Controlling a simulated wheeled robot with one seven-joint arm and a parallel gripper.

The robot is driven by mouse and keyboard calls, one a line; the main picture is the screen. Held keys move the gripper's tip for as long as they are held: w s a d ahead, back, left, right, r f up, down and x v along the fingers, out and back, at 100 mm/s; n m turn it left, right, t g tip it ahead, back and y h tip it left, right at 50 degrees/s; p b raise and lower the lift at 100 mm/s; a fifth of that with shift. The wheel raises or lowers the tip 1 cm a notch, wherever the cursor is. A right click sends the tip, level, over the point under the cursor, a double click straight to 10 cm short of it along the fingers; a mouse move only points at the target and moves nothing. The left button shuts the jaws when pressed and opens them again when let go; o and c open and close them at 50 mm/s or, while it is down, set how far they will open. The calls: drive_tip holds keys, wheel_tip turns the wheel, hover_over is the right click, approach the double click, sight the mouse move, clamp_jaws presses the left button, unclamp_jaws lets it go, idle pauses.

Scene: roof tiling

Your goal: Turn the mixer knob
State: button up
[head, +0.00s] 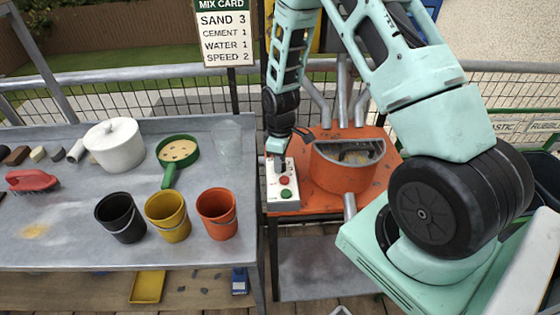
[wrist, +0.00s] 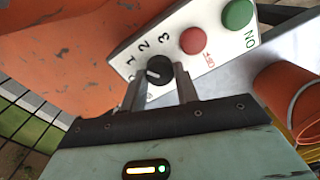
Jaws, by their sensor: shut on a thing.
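The black mixer knob (wrist: 159,68) is on a white control panel (wrist: 205,25) with numbers around it, 1, 2 and 3 legible. Its white pointer mark faces left in the wrist view; I cannot tell exactly which number it meets. My gripper (wrist: 160,88) is shut on the knob, one finger on each side. In the head view my gripper (head: 277,157) reaches down to the top of the panel (head: 283,204) and hides most of the knob. The orange mixer (head: 340,178) stands right of the panel. A mix card (head: 224,32) reads speed 2.
A red OFF button (wrist: 194,40) and a green ON button (wrist: 238,14) sit on the panel beside the knob.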

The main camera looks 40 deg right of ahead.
drive_tip(key=m+b, duration=0.1)
drive_tip(key=m, duration=0.5)
drive_tip(key=shift+w+m, duration=0.1)
drive_tip(key=shift+m, duration=0.3)
idle(0.3)
drive_tip(key=o, duration=0.7)
drive_tip(key=shift+r, duration=0.1)
wheel_tip(320, 180, up, 17)
drive_tip(key=b, duration=0.1)
drive_tip(key=shift+d+r+b, duration=0.15)
drive_tip(key=shift+d+b, duration=0.1)
drive_tip(key=shift+b, duration=0.15)
